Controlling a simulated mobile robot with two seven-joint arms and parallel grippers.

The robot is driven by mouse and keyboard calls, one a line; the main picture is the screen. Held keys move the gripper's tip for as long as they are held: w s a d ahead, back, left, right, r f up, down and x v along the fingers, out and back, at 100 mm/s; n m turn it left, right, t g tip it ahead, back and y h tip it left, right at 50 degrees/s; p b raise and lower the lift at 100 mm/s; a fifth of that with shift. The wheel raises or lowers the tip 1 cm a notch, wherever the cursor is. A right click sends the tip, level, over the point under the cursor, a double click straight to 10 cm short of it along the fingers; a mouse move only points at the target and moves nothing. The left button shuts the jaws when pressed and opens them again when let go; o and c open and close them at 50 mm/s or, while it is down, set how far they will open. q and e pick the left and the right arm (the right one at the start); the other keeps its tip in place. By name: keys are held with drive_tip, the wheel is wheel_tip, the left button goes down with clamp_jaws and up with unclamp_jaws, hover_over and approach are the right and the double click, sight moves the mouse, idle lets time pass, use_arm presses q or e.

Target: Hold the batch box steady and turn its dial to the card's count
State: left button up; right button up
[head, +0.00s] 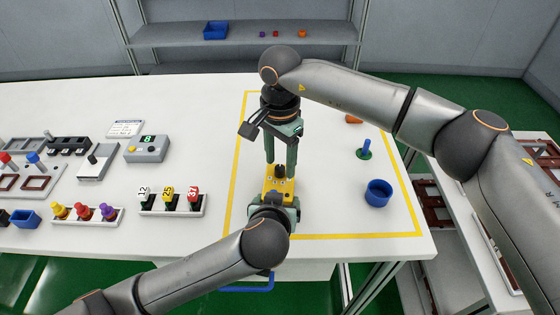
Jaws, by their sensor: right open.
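The yellow batch box (272,187) stands inside the yellow-taped area on the white table, with a black dial (280,173) on its top. My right gripper (280,163) points down over it, open, with its fingers on either side above the dial; contact cannot be told. My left gripper (277,201) is at the near side of the box; its fingers are largely hidden by its own wrist, so its grip is unclear. A white card (125,129) with print too small to read stands at the back left.
A grey unit (147,149) with a green digit display is left of the taped area. A rack of numbered pieces (172,209) is nearer. The tape's left part is clear.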

drive_tip(key=shift+f, duration=0.5)
clamp_jaws()
idle(0.3)
